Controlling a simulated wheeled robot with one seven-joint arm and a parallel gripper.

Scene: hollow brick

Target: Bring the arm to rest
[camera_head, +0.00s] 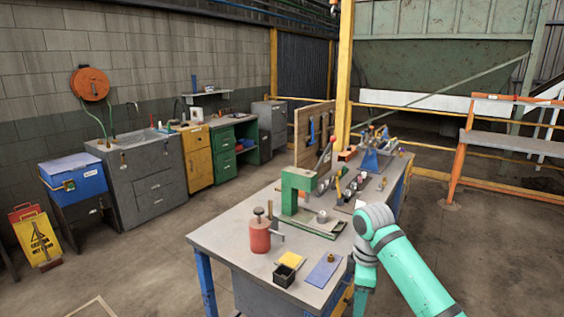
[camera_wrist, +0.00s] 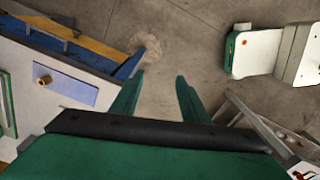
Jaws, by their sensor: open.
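My gripper (camera_wrist: 158,92) shows in the wrist view as two green fingers set apart, with only bare floor between them. It is open and empty. In the head view my teal arm reaches in from the lower right, beside the right edge of the workbench (camera_head: 222,237). Its hand end hangs down there, and the fingers cannot be made out in that view. In the wrist view the bench edge lies to the left of the fingers, apart from them.
A blue plate (camera_head: 323,271), a black box (camera_head: 286,275), a red can (camera_head: 260,236) and a green press (camera_head: 290,190) stand on the bench's near part. A yellow post (camera_head: 344,75) rises behind. Open floor (camera_head: 490,260) lies right of the bench.

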